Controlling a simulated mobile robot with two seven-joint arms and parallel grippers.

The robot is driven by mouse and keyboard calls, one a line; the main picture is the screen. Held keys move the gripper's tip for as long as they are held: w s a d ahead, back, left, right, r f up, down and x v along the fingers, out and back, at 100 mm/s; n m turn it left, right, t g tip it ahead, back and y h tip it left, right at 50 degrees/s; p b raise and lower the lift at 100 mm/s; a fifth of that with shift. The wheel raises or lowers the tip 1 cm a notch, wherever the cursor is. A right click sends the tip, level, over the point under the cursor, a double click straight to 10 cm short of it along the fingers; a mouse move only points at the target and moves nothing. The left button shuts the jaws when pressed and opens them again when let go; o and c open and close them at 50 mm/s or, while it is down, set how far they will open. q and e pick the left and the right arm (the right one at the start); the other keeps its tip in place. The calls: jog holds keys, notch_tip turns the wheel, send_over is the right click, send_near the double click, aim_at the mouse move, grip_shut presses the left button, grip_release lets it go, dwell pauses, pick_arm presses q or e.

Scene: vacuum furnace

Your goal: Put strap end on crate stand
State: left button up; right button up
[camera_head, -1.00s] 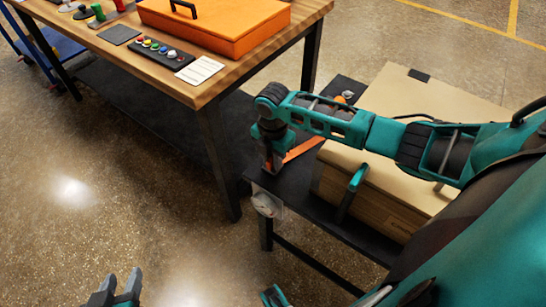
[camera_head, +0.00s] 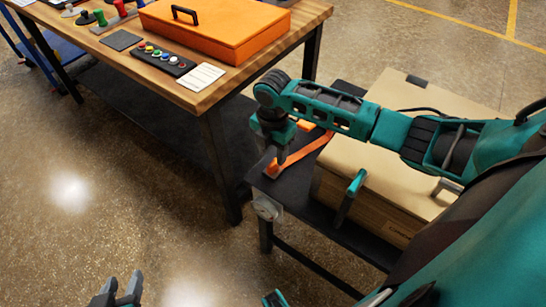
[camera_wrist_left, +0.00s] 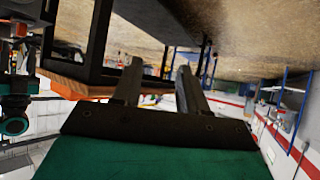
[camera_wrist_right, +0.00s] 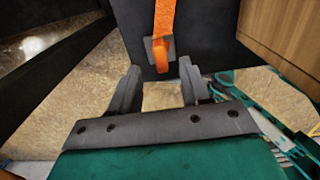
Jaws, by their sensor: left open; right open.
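The orange strap (camera_head: 318,142) lies across the black crate stand (camera_head: 296,186). Its end with a grey plate (camera_wrist_right: 158,50) rests on the stand's surface near the edge in the right wrist view. My right gripper (camera_head: 277,162) points down just above the strap end in the head view. In the right wrist view my right gripper (camera_wrist_right: 160,90) is open and empty, its fingers apart from the strap. My left gripper (camera_head: 120,288) is open and empty at the bottom left, over the floor; it also shows open in the left wrist view (camera_wrist_left: 158,75).
A cardboard crate (camera_head: 370,200) stands on the stand beside the strap. A wooden workbench (camera_head: 215,95) with an orange case (camera_head: 215,35) and a button panel (camera_head: 165,58) stands at the back left. The floor (camera_head: 120,200) between is clear.

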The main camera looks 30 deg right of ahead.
aim_at(273, 163)
notch_tip(273, 163, up, 7)
jog(key=p, duration=0.1)
jog(key=s+a+f+m+t+y, duration=0.2)
jog(key=a+f+m+t, duration=0.15)
jog(key=a, duration=0.35)
jog(key=s+a+f+m+t+y, duration=0.2)
jog(key=s+a+m, duration=0.15)
jog(key=a, duration=0.25)
pick_arm(q)
jog(key=shift+s+a+r, duration=0.15)
jog(key=shift+a+r, duration=0.25)
jog(key=shift+a, duration=0.05)
pick_arm(e)
jog(key=s+d+f+m+t+h, duration=0.1)
jog(key=s+d+m+t, duration=0.2)
jog(key=m, duration=0.9)
jog(key=s+t, duration=0.2)
jog(key=s, duration=0.2)
jog(key=shift+s+m, duration=0.4)
